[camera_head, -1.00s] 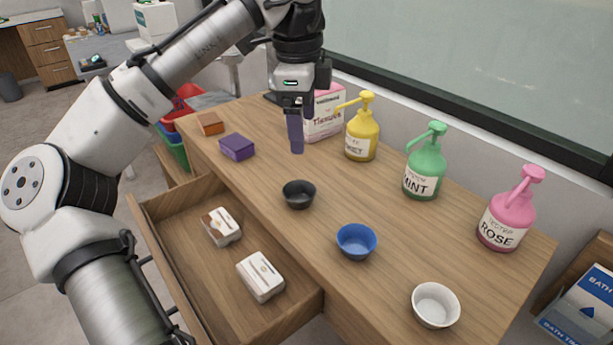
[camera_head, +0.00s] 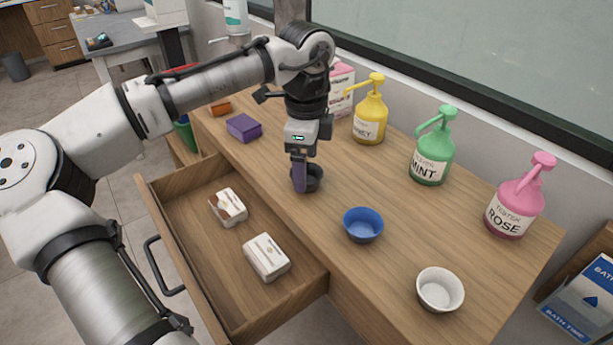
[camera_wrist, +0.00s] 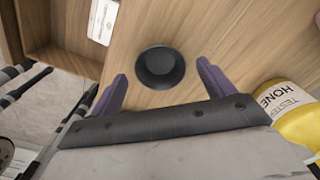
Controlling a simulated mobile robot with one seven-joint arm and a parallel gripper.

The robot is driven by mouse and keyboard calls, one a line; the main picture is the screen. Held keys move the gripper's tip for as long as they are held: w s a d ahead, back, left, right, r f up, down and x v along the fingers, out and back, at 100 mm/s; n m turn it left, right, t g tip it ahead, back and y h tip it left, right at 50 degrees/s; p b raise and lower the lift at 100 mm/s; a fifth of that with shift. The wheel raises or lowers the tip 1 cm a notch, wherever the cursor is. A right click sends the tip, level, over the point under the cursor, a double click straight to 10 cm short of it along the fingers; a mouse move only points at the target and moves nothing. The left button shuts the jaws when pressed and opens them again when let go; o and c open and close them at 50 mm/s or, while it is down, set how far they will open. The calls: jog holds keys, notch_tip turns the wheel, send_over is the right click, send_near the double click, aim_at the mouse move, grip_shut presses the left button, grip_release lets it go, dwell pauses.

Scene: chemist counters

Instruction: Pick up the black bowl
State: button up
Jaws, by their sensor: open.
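The black bowl (camera_head: 313,178) stands upright on the wooden counter, near the edge above the open drawer. My gripper (camera_head: 301,188) points down at the bowl, and one purple finger hides part of the bowl's left side in the head view. In the wrist view, the bowl (camera_wrist: 160,67) lies ahead of and between the two spread fingers of my gripper (camera_wrist: 160,88). The fingers are open and nothing is held. I cannot tell the exact height of the fingertips against the rim.
A blue bowl (camera_head: 363,225) and a white bowl (camera_head: 440,289) stand to the right. Yellow (camera_head: 370,118), green (camera_head: 433,152) and pink (camera_head: 514,205) pump bottles line the back. A purple box (camera_head: 243,127) is left. The open drawer (camera_head: 212,272) holds two soap boxes.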

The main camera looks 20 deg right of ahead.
jog(key=shift+f, duration=0.85)
jog(key=shift+c, duration=0.4)
jog(key=c, duration=0.9)
jog(key=shift+r, duration=0.1)
jog(key=shift+c, duration=0.2)
